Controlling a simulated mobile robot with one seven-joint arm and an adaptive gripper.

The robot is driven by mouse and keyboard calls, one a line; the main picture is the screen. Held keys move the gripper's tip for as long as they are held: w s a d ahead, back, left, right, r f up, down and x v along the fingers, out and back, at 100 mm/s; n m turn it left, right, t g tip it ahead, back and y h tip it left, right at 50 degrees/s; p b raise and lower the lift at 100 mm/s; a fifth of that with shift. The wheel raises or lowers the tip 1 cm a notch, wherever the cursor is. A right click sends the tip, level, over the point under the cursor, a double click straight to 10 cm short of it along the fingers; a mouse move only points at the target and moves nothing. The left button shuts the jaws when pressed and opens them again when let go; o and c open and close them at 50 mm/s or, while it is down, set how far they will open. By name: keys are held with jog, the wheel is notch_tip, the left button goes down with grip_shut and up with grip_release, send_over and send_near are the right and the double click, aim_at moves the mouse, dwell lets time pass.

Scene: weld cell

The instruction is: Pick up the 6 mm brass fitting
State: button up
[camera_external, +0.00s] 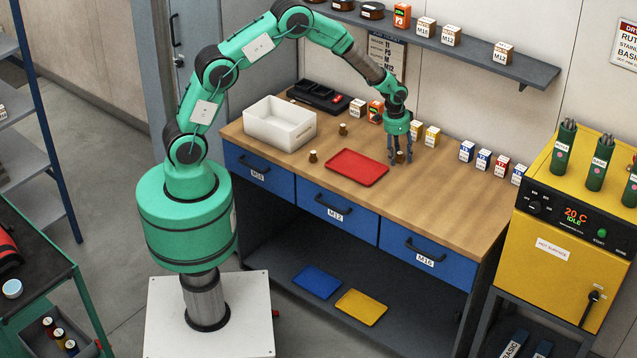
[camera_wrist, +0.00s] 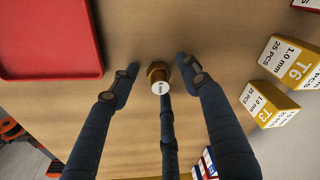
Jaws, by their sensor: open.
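A small brass fitting (camera_wrist: 157,73) with a pale, labelled end face stands on the wooden bench top; the label is too small to read. In the external view the same fitting (camera_external: 400,157) is partly hidden by my fingers. My gripper (camera_external: 402,162) points down over it, low at the bench. In the wrist view my open fingers (camera_wrist: 157,79) are spread on either side of the fitting, with gaps. Two similar brass fittings stand farther left, one behind the red tray (camera_external: 343,129) and one left of it (camera_external: 313,156). Their sizes cannot be read.
The red tray (camera_external: 357,168) lies just left of my gripper. A white bin (camera_external: 280,124) stands at the bench's left. Small labelled boxes (camera_external: 432,135) line the back, close behind my gripper. A shelf (camera_external: 480,50) hangs above. The bench front right is clear.

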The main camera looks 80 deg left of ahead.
aim_at(401, 153)
dwell(0.5)
grip_shut()
jog(key=shift+r, duration=0.75)
notch_tip(401, 153, up, 2)
jog(key=shift+r, duration=0.15)
jog(key=s+d, duration=0.1)
jog(key=s, duration=0.4)
jog(key=s+d, duration=0.1)
jog(key=s, duration=0.4)
jog(key=s+d+r+p, duration=0.1)
jog(key=s, duration=0.4)
jog(key=shift+s+d+r, duration=0.1)
jog(key=shift+s+d, duration=0.2)
jog(key=shift+d, duration=0.05)
